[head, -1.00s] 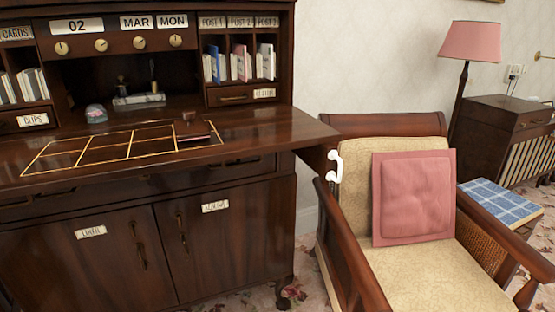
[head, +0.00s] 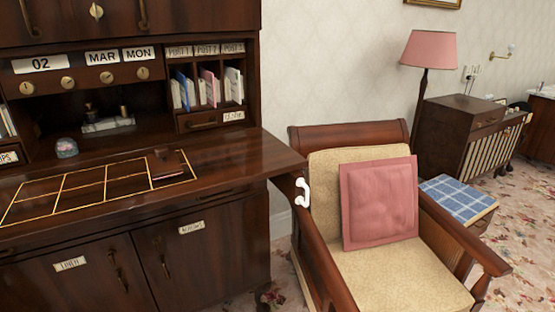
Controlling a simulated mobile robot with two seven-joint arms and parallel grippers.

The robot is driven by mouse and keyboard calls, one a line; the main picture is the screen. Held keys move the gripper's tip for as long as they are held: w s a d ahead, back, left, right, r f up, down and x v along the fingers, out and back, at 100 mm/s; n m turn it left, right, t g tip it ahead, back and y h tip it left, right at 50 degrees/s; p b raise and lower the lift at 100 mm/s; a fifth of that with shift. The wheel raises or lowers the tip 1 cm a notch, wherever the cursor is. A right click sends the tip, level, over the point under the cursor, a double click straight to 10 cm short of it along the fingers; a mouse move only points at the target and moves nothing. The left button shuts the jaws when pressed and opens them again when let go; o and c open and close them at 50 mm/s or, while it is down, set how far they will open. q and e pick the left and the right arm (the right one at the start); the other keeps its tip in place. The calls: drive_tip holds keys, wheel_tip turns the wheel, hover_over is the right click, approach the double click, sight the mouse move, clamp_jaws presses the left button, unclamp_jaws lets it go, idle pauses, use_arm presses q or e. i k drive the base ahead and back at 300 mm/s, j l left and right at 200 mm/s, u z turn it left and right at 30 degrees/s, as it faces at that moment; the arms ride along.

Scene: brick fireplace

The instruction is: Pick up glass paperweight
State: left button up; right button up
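The glass paperweight (head: 66,148) is a small clear dome with coloured bits inside. It sits on the dark wooden desk (head: 230,150) of the bureau, at the left, just behind the gold-lined grid and in front of the open recess. Nothing covers it. Neither of my grippers shows in the head view.
A brown block (head: 168,166) lies on the right end of the grid. An inkstand (head: 107,124) stands in the recess behind. An armchair (head: 370,265) with a pink cushion (head: 380,204) stands right of the bureau, close to the desk's edge. A pink lamp (head: 432,50) stands behind.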

sight(65, 147)
drive_tip(key=u, duration=1.3)
drive_tip(key=j+z, duration=0.1)
drive_tip(key=j, duration=0.2)
